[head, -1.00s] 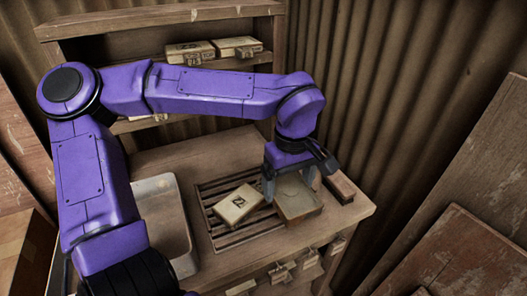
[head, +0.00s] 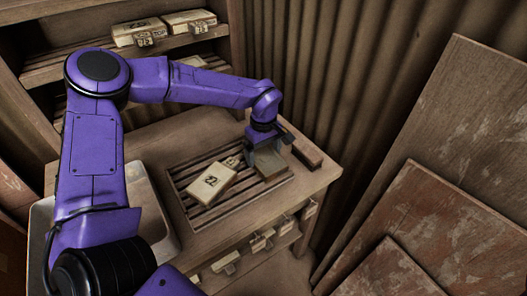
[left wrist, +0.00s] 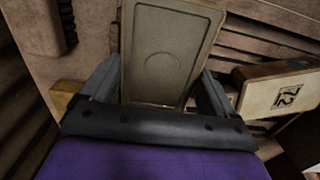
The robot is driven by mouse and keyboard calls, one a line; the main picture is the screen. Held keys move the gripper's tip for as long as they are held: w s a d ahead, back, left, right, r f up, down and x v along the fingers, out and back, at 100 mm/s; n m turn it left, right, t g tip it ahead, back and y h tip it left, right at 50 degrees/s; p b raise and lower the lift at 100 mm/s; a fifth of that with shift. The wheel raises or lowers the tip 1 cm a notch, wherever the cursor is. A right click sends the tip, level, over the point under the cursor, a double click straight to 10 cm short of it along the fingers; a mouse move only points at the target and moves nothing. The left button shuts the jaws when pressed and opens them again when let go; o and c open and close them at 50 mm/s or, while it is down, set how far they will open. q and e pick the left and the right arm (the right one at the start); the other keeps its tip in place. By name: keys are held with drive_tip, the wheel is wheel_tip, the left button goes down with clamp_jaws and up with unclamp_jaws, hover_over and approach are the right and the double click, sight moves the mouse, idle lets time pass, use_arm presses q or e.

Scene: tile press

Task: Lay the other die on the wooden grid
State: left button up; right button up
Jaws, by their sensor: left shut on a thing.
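My left gripper (head: 265,147) is shut on a die (head: 271,167), a flat greyish block, at the back right part of the slatted wooden grid (head: 205,219). In the left wrist view the held die (left wrist: 168,45) sits between the two fingers (left wrist: 155,88) and shows a plain face with a round mark. I cannot tell whether it touches the slats. Another die (head: 210,184), pale with a dark printed mark, lies at a slant on the grid, left of the held one. It also shows at the right of the left wrist view (left wrist: 280,93). My right gripper is out of view.
A dark wooden block (head: 307,152) stands just right of the held die. A metal basin (head: 151,218) is left of the grid. Similar dies (head: 138,33) stand on the shelf behind. Several small pieces (head: 261,241) hang along the table front. Boards (head: 440,150) lean at the right.

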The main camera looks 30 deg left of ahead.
sight(264, 155)
use_arm(q)
drive_tip(key=shift+f, duration=0.15)
drive_tip(key=o, duration=1.2)
drive_tip(key=shift+s, duration=0.1)
drive_tip(key=shift+o, duration=0.2)
wheel_tip(264, 155, up, 12)
drive_tip(key=shift+r, duration=0.25)
